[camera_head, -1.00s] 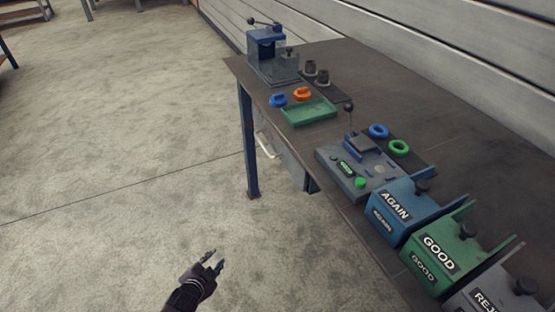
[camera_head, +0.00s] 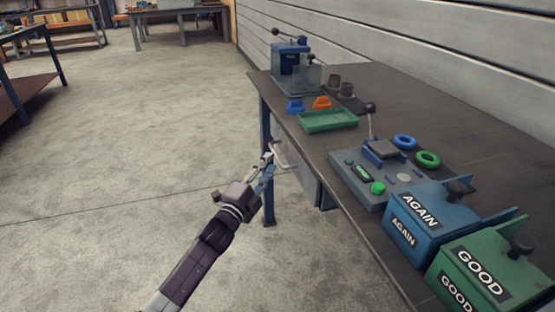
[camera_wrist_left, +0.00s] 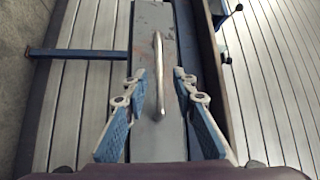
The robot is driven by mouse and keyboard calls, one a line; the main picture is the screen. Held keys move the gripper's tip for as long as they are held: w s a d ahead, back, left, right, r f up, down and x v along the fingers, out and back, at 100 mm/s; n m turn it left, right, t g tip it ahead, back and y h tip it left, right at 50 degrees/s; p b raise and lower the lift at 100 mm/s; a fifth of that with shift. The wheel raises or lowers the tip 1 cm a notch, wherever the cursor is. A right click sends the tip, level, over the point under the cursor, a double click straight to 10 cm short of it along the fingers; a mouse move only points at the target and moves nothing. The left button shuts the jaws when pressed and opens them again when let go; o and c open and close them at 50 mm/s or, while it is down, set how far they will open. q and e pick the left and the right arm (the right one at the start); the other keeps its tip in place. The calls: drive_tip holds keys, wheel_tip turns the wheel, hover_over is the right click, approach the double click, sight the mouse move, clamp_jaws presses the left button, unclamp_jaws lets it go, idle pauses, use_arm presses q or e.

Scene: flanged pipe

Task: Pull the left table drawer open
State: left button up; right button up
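The left table drawer (camera_head: 303,168) is a grey box under the tabletop, with a pale bar handle (camera_head: 279,157) on its front. The drawer front (camera_wrist_left: 152,28) and its handle (camera_wrist_left: 159,75) also show in the left wrist view. My left gripper (camera_head: 268,158) is at the handle in the head view. In the left wrist view my left gripper (camera_wrist_left: 158,84) is open, with one finger on each side of the handle and a gap to both. The handle's near end lies between the fingertips. My right gripper is not in view.
The dark workbench (camera_head: 440,110) holds a blue press (camera_head: 290,62), a green tray (camera_head: 327,121), a grey fixture (camera_head: 365,180), and blue (camera_head: 425,220) and green (camera_head: 480,265) bins near its edge. A blue table leg (camera_head: 267,205) stands beside the drawer.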

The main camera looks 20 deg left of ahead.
sight(276, 154)
use_arm(q)
drive_tip(key=shift+b+x, duration=0.45)
drive_tip(key=shift+x, duration=2.15)
drive_tip(key=shift+f, duration=0.1)
drive_tip(key=shift+c, duration=0.2)
clamp_jaws()
